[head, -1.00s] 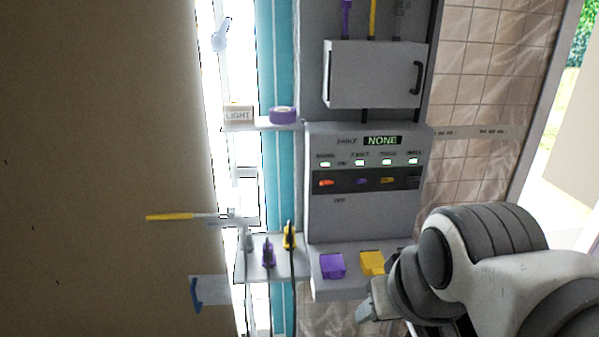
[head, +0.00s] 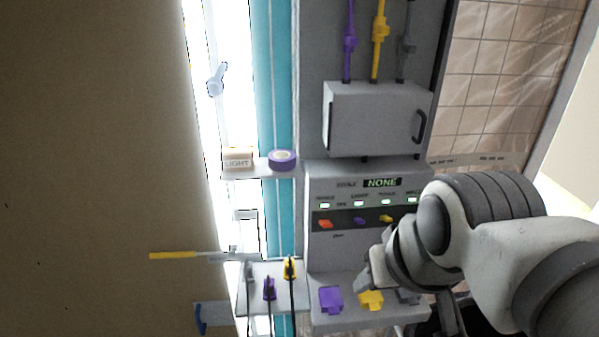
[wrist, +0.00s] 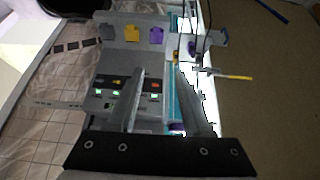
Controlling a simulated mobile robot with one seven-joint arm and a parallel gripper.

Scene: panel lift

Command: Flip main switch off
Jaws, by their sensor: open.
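The main switch (head: 325,223) is an orange-red toggle at the left end of the dark switch strip on the grey control panel (head: 335,255). The lamp above it is lit, and the panel display (head: 382,183) reads NONE. The orange-red switch also shows in the wrist view (wrist: 155,83), between my fingers in the picture. My gripper (wrist: 160,72) is open and empty, its two fingers apart and pointing toward the panel, with no visible contact. In the head view my arm covers the panel's right side and the rightmost switch.
Purple (head: 360,221) and yellow (head: 387,218) switches sit beside the main switch. Purple (head: 331,299) and yellow (head: 371,299) blocks lie on the ledge below. A grey box (head: 375,118) is above. A shelf at left holds a purple tape roll (head: 282,159).

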